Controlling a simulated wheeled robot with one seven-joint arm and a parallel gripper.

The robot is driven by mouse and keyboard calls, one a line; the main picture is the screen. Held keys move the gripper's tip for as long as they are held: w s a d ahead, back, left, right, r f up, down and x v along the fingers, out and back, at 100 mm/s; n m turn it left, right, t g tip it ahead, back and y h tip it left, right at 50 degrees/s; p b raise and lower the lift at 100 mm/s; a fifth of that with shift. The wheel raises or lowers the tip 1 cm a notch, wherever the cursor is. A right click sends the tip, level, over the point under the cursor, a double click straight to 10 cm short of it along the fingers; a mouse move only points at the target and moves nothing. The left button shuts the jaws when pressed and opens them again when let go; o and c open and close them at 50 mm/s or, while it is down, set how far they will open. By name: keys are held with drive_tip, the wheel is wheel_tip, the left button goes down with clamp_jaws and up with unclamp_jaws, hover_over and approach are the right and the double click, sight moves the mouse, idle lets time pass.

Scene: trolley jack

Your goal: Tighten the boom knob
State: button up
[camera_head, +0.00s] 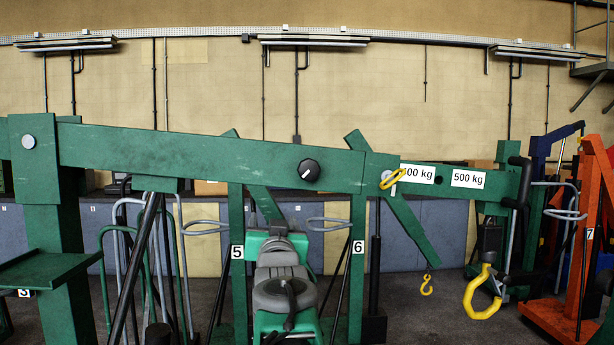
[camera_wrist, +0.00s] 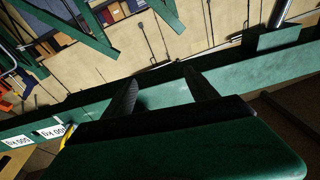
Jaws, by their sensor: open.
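The green boom (camera_head: 215,155) runs across the head view, sloping slightly down to the right. The boom knob (camera_head: 308,170) is round and black with a white pointer line, on the boom's near face. My gripper (camera_wrist: 160,75) shows in the wrist view with its two dark fingers apart, nothing visible between them. The boom (camera_wrist: 240,82) passes diagonally behind the fingers there. I cannot make out the knob in the wrist view. In the head view my grey and green arm stands below the knob, and the fingers cannot be made out.
A yellow pin handle (camera_head: 394,181) sits by the white load labels (camera_head: 467,179) on the boom's right part. A yellow hook (camera_head: 482,296) hangs at the right. An orange crane (camera_head: 590,230) stands at far right. Green posts and grey handles stand behind my arm.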

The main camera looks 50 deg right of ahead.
sight(309, 173)
drive_tip(key=s+d+r+h, duration=0.1)
drive_tip(key=s+r, duration=0.1)
drive_tip(key=r, duration=0.1)
drive_tip(key=s+d+r+m+h, duration=0.1)
drive_tip(key=s+d+r+h, duration=0.1)
drive_tip(key=s+d+r+m+h, duration=0.1)
drive_tip(key=s+d+r, duration=0.1)
drive_tip(key=r, duration=0.1)
drive_tip(key=shift+d+r, duration=0.15)
drive_tip(key=shift+r, duration=0.15)
drive_tip(key=p+x, duration=0.4)
drive_tip(key=x, duration=0.3)
drive_tip(key=shift+w, duration=0.1)
drive_tip(key=shift+f, duration=0.1)
drive_tip(key=shift+c, duration=0.5)
drive_tip(key=c, duration=1.3)
drive_tip(key=shift+o, duration=0.2)
